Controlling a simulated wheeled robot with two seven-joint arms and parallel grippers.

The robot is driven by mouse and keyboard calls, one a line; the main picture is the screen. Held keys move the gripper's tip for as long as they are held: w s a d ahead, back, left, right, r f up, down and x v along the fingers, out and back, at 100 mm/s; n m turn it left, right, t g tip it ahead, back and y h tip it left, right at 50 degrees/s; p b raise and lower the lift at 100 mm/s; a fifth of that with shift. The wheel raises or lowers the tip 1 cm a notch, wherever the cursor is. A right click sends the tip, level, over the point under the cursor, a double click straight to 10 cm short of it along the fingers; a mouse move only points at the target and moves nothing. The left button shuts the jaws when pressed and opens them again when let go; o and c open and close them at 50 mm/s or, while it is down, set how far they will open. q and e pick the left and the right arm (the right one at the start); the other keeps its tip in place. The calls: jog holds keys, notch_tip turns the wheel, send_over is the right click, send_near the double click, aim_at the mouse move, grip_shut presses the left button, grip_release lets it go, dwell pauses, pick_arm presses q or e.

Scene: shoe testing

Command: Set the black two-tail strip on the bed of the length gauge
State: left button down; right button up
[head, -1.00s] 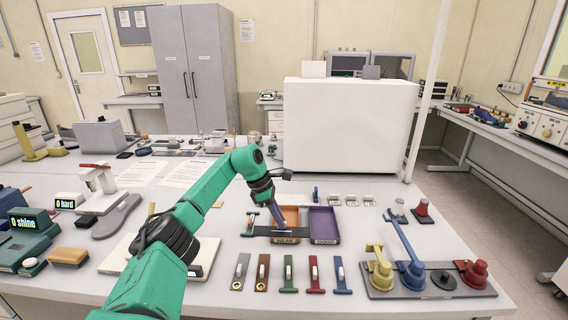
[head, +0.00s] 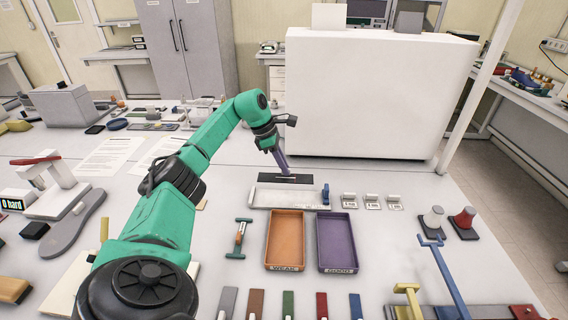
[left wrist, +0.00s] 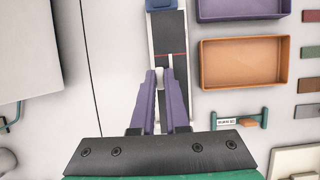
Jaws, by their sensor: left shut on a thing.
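My left gripper (head: 284,172) is shut on the black two-tail strip (head: 268,178), pointing down at it. The strip lies level, its long side running left to right in the head view. The white length gauge (head: 262,199) lies on the table just in front of it, with a blue block (head: 325,195) at its right end. In the left wrist view the dark strip (left wrist: 169,28) lies over the gauge, whose white edges show along its sides. I cannot tell whether the strip touches the bed. My right gripper is not in view.
An orange tray (head: 270,266) and a purple tray (head: 352,269) stand in front of the gauge. A green-handled tool (head: 238,240) lies left of them. Small white blocks (head: 371,202) stand to the right. A large white box (head: 368,100) stands behind.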

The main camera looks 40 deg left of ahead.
aim_at(281, 174)
pick_arm(q)
jog(key=shift+a, duration=0.15)
notch_tip(281, 174, down, 5)
jog(key=b, duration=0.3)
jog(key=shift+w+f, duration=0.15)
jog(key=shift+w+a+f+b, duration=0.1)
jog(key=shift+f+b, duration=0.3)
jog(key=shift+f, duration=0.1)
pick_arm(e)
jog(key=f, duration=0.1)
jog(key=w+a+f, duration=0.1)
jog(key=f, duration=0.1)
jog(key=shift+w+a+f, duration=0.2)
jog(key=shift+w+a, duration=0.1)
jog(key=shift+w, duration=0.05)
pick_arm(q)
jog(key=shift+r, duration=0.1)
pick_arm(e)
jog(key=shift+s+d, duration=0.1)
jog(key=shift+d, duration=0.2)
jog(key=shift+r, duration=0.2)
pick_arm(q)
jog(key=shift+p, duration=0.3)
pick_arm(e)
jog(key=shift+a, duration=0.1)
pick_arm(q)
jog(key=shift+f+b, duration=0.75)
jog(key=shift+f, duration=0.35)
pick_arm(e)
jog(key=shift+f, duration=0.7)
